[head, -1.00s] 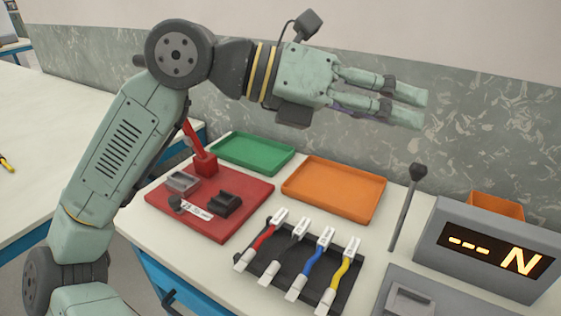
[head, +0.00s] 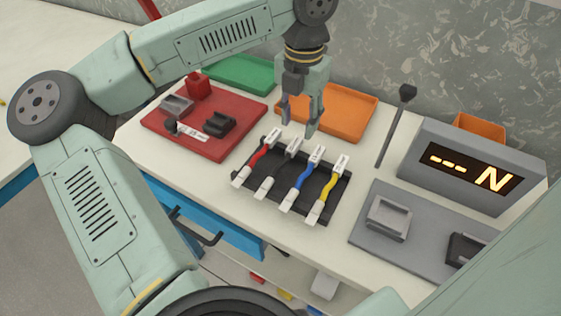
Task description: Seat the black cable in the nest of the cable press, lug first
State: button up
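The black cable (head: 280,167) lies second from the left in a dark rack (head: 318,181), between the red and blue cables. It has pale end pieces, the far one (head: 294,147) near the rack's back edge; its dark middle is hard to tell from the rack. My gripper (head: 298,127) points down with its fingers apart and empty, above the far ends of the black and blue cables. A red base (head: 223,147) with a grey block (head: 177,106), a black block (head: 219,123) and a red post (head: 198,86) appears to be the press. I cannot tell which block is the nest.
A red (head: 258,158), a blue (head: 303,178) and a yellow cable (head: 330,185) share the rack. Green (head: 240,74) and orange (head: 352,110) trays lie behind.

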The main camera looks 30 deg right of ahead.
aim_at(296, 142)
jog(key=f, duration=0.1)
jog(key=f+p, duration=0.1)
jog(key=f, duration=0.1)
jog(key=f+p, duration=0.1)
jog(key=shift+s+a+f, duration=0.15)
jog(key=shift+a, duration=0.25)
jog(key=shift+f, duration=0.5)
grip_shut()
